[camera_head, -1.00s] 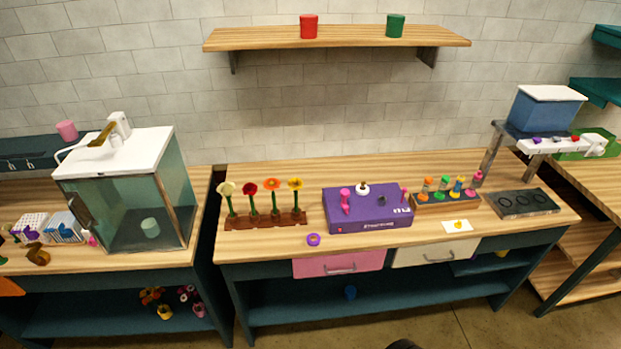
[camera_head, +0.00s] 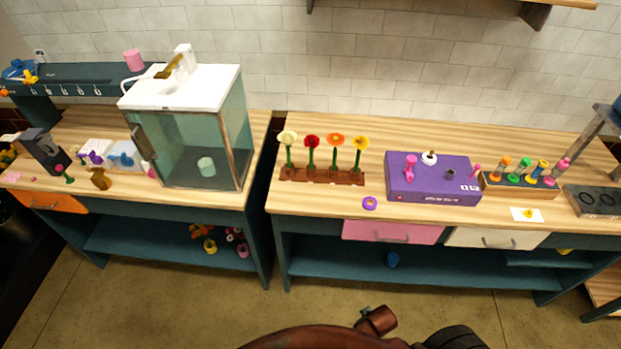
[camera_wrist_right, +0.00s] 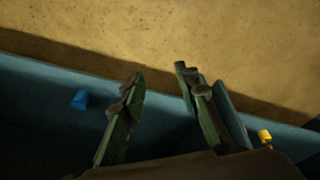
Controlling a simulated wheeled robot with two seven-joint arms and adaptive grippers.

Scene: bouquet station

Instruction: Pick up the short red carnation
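A red flower (camera_head: 312,142) on a green stem stands upright in a brown wooden rack (camera_head: 322,176), between a cream flower (camera_head: 288,137) and an orange flower (camera_head: 336,139). It looks like the red carnation. A yellow flower (camera_head: 360,143) stands at the rack's right end. A small pinkish-red flower with a green stem (camera_head: 69,180) is at the far left table's front; I cannot tell its kind. My right gripper (camera_wrist_right: 162,80) is open and empty in the right wrist view, away from the flowers. My left gripper is not in view.
A glass cabinet (camera_head: 200,150) with a white top stands left of the rack. A purple box (camera_head: 432,180) and a purple ring (camera_head: 370,203) are to its right. A floor gap separates the two tables.

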